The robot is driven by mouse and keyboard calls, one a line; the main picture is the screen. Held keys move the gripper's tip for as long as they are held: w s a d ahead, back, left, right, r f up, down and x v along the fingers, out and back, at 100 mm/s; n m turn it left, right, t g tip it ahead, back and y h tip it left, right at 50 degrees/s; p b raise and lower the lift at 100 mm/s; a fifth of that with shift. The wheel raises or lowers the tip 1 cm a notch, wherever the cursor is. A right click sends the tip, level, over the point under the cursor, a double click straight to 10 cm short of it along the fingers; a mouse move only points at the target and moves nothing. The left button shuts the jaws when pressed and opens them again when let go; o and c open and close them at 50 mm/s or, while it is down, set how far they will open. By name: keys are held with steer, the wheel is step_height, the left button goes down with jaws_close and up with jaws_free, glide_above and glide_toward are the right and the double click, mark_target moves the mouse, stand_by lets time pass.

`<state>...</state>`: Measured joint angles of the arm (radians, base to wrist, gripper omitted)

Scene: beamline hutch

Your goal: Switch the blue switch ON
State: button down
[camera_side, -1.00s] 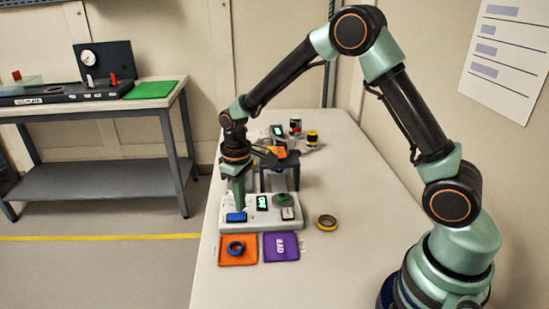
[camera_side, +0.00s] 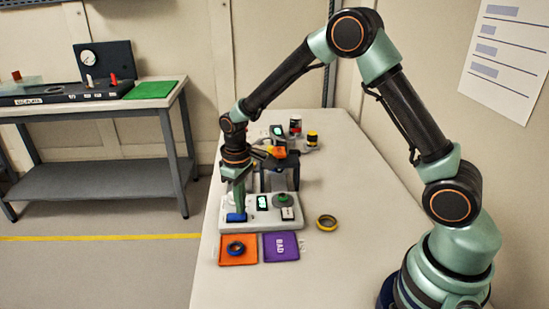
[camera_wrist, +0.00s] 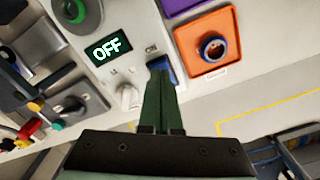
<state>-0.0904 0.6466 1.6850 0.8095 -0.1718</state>
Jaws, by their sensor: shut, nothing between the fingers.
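The blue switch (camera_side: 236,217) sits at the left front of the pale control box (camera_side: 270,228). It also shows in the wrist view (camera_wrist: 162,63), partly hidden by my fingertips, beside an "ON" label. My gripper (camera_side: 239,211) points down at the switch, its green fingers shut together and empty. In the wrist view the fingertips (camera_wrist: 160,76) overlap the switch and look to be at or touching it; contact cannot be told for certain. The lit display (camera_wrist: 107,48) on the box reads "OFF". The switch's exact tilt is hidden.
A green round knob (camera_side: 283,198) and a white knob (camera_wrist: 128,96) are on the box. In front lie an orange mat (camera_side: 228,260) with a blue ring (camera_side: 236,248) and a purple mat (camera_side: 281,247). Devices stand behind; the table's right is clear.

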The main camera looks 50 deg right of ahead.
steer(key=shift+f, duration=0.55)
stand_by(0.4)
steer(key=shift+r, duration=3.5)
steer(key=s+d+r+m+t, duration=0.3)
steer(key=s+d+r+t, duration=0.1)
steer(key=s+r, duration=1)
steer(key=shift+s+t, duration=0.8)
steer(key=shift+s, duration=0.35)
